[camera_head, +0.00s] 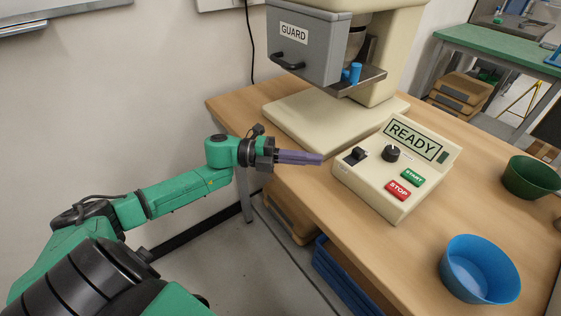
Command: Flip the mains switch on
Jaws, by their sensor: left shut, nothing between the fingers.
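A cream control box (376,191) stands on the wooden table. A black rocker or toggle switch (356,155) sits at the left of its sloped top, beside a round black knob (390,153). A green START button (412,177), a red STOP button (398,190) and a display reading READY (413,140) are on the same box. My left gripper (321,159) is shut and empty, its purple fingers pointing right, a little left of the box and apart from the switch. My right gripper is not in view.
A cream machine with a grey GUARD box (306,46) stands behind the control box, with blue pieces (354,73) on its ledge. A blue bowl (478,270) and a green bowl (533,179) stand to the right. Bare table (392,258) lies in front of the box.

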